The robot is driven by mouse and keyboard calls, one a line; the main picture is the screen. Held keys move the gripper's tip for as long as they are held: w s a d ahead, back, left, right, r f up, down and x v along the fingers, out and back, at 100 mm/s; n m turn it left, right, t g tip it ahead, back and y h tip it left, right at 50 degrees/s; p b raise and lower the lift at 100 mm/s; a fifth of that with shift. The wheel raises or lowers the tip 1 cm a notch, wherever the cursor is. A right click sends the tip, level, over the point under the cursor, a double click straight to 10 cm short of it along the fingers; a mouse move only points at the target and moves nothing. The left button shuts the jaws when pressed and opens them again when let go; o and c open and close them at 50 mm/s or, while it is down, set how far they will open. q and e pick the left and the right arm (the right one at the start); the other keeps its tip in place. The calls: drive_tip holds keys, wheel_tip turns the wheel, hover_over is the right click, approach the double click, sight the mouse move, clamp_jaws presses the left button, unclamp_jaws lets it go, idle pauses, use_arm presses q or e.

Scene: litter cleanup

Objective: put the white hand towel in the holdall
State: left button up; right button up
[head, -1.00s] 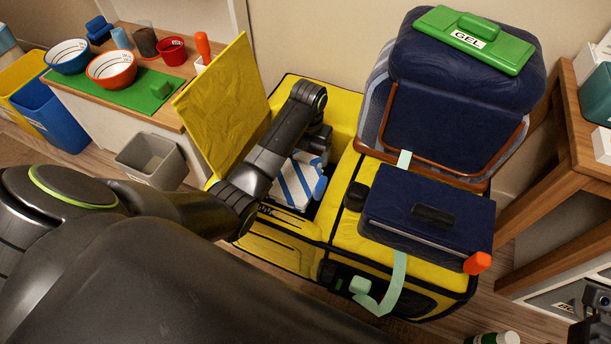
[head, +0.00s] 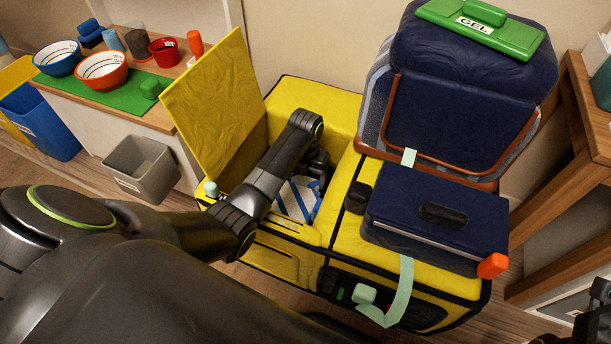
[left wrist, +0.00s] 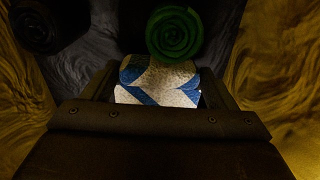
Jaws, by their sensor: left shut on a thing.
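The white hand towel (head: 297,199) has blue stripes and is partly hidden by my left arm. It is low in the open compartment of the yellow holdall (head: 310,105), whose lid flap (head: 212,100) stands up on the left. My left gripper (head: 314,182) reaches down into that compartment and is shut on the towel. In the left wrist view the towel (left wrist: 158,84) sits between the jaws (left wrist: 155,98), with dark and yellow bag walls around it. I cannot tell whether it touches the bottom.
In the left wrist view, a green rolled thing (left wrist: 174,33) lies just beyond the towel. A navy case (head: 435,215) and a large navy bag (head: 455,120) with a green GEL box (head: 480,25) stand to the right. A grey bin (head: 142,170) stands left.

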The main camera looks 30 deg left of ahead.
use_arm(q)
drive_tip(key=shift+f, duration=0.15)
drive_tip(key=o, duration=1.1)
drive_tip(key=shift+c, duration=0.2)
